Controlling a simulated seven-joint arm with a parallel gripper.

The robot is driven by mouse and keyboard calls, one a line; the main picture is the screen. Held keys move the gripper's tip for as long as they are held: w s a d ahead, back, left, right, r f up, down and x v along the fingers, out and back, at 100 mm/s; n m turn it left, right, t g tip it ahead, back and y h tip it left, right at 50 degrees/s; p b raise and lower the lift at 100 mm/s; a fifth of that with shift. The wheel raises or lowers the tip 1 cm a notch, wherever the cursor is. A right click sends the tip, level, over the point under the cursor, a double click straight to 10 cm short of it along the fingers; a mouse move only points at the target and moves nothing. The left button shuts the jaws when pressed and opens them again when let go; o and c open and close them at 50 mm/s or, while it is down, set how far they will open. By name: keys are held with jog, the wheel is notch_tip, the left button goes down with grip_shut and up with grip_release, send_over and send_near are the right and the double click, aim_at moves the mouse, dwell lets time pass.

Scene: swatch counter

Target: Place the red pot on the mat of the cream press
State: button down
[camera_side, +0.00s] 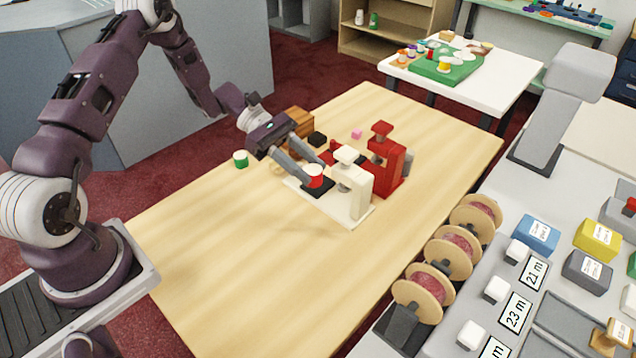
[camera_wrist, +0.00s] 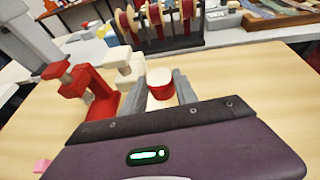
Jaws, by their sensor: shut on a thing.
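The red pot (camera_side: 314,182), with a whitish top, is between the fingers of my gripper (camera_side: 314,173), which is shut on it. It stands upright at the dark mat (camera_side: 320,193) of the cream press (camera_side: 352,196); I cannot tell whether its base touches the mat or is slightly above. The fingers and pot hide part of the mat. In the wrist view the red pot (camera_wrist: 160,88) sits between the fingertips (camera_wrist: 161,92), and the cream press (camera_wrist: 128,68) is just beyond, to the left.
A red press (camera_side: 388,160) stands close behind the cream one. A green pot (camera_side: 240,159), a wooden block (camera_side: 299,121), a black block (camera_side: 317,138) and a pink block (camera_side: 356,133) are on the table. The table's near part is clear. Spools (camera_side: 447,254) line the right-hand counter.

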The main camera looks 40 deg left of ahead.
jog(key=w+a+r+n+t+y, duration=0.1)
jog(key=w+a+r+n+t, duration=0.1)
jog(key=w+a+n+t, duration=0.3)
jog(key=shift+m+g, duration=0.7)
jog(key=shift+m, duration=0.2)
jog(key=f, duration=0.6)
jog(key=w+f, duration=0.1)
jog(key=f, duration=0.3)
jog(key=shift+d, duration=0.4)
jog(key=c, duration=0.9)
grip_release()
jog(key=shift+f, duration=0.1)
jog(key=shift+c, duration=0.2)
